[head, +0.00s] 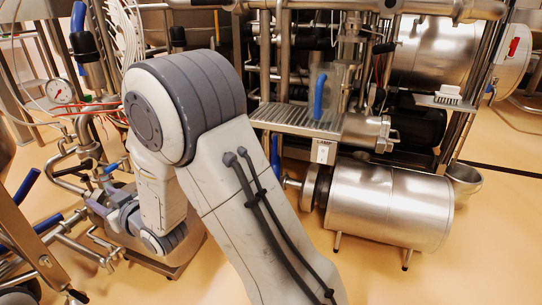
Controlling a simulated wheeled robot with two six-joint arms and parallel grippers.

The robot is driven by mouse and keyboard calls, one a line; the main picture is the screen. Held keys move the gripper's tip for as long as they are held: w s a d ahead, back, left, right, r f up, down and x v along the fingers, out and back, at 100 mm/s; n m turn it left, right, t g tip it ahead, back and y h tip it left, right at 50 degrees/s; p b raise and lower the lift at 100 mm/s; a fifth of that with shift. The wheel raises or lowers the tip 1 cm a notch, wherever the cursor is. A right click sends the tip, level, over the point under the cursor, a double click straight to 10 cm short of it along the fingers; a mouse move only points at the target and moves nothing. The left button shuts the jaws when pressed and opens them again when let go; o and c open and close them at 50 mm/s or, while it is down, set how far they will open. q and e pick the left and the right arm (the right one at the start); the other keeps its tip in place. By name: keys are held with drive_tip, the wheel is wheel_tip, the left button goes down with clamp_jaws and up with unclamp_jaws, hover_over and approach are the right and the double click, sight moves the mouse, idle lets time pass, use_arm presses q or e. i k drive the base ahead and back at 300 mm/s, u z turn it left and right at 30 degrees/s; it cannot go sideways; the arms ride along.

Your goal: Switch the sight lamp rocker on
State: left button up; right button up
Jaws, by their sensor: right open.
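The sight lamp rocker sits on a small white plate (323,152) with a dark label that seems to read LAMP. The plate hangs at the front edge of a metal grating shelf, right of centre. The rocker's position is too small to tell. My right arm crosses the middle of the view, its elbow high and its forearm bent down to the left. My right gripper (108,205) is at the lower left, partly hidden by the wrist, open, well away from the plate and apparently empty. My left gripper is not in view.
A grating shelf (285,118) carries a clear vessel with a blue handle (319,96). A steel cylinder (390,205) on legs stands below right. Pipes, a gauge (59,91) and blue-handled valves crowd the left around my gripper. The tan floor (480,255) is clear at lower right.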

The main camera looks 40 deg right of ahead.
sight(323, 151)
drive_tip(key=z, duration=3.95)
drive_tip(key=k, duration=2.5)
drive_tip(key=u, duration=1.3)
drive_tip(key=i, duration=1)
